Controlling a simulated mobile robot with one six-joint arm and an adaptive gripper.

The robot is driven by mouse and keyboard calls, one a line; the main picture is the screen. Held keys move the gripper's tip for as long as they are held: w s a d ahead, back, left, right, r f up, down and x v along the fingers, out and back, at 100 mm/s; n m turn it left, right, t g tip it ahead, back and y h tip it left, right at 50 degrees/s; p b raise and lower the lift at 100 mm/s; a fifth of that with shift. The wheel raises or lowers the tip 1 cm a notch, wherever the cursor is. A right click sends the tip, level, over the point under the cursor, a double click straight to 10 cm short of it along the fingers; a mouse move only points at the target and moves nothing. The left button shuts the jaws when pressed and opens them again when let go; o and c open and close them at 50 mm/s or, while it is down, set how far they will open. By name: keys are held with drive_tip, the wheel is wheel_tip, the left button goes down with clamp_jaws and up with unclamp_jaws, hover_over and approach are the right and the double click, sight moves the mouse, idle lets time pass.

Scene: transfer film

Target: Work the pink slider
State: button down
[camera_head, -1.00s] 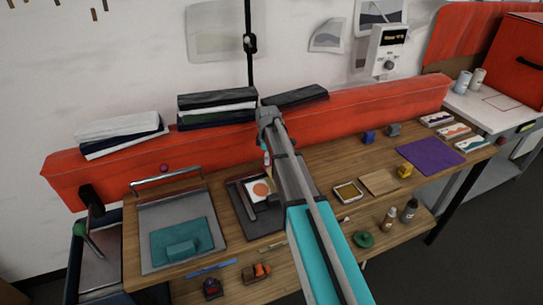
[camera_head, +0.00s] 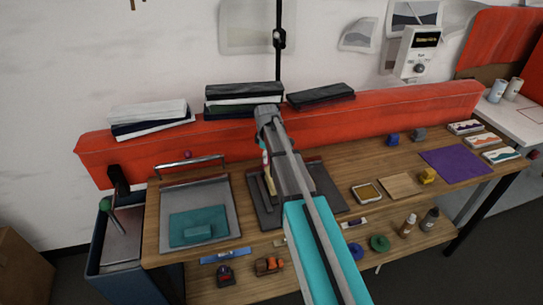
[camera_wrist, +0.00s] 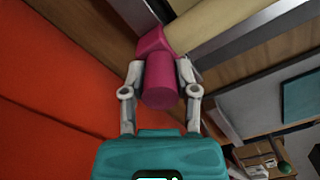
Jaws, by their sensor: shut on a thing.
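The pink slider (camera_wrist: 160,82) fills the middle of the wrist view, a round pink knob with a squarer pink block above it. The block meets a cream bar (camera_wrist: 215,24). My gripper (camera_wrist: 160,78) is shut on the round knob, one grey finger on each side. In the head view, my arm covers most of the slider and the jaws. A dark tray-like base (camera_head: 328,190) lies on the bench beneath the arm, with a cream piece on its left part. Much of this base is hidden behind my arm.
A red padded rail (camera_head: 400,105) runs along the bench back, close to my gripper in the wrist view. A grey tray (camera_head: 172,228) with a teal block stands left. A purple mat (camera_head: 455,161) and wooden square (camera_head: 400,186) lie right.

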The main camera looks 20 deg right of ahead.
drive_tip(key=shift+w, duration=0.2)
drive_tip(key=shift+c, duration=1.9)
unclamp_jaws()
drive_tip(key=shift+s+d, duration=0.1)
drive_tip(key=shift+s, duration=0.1)
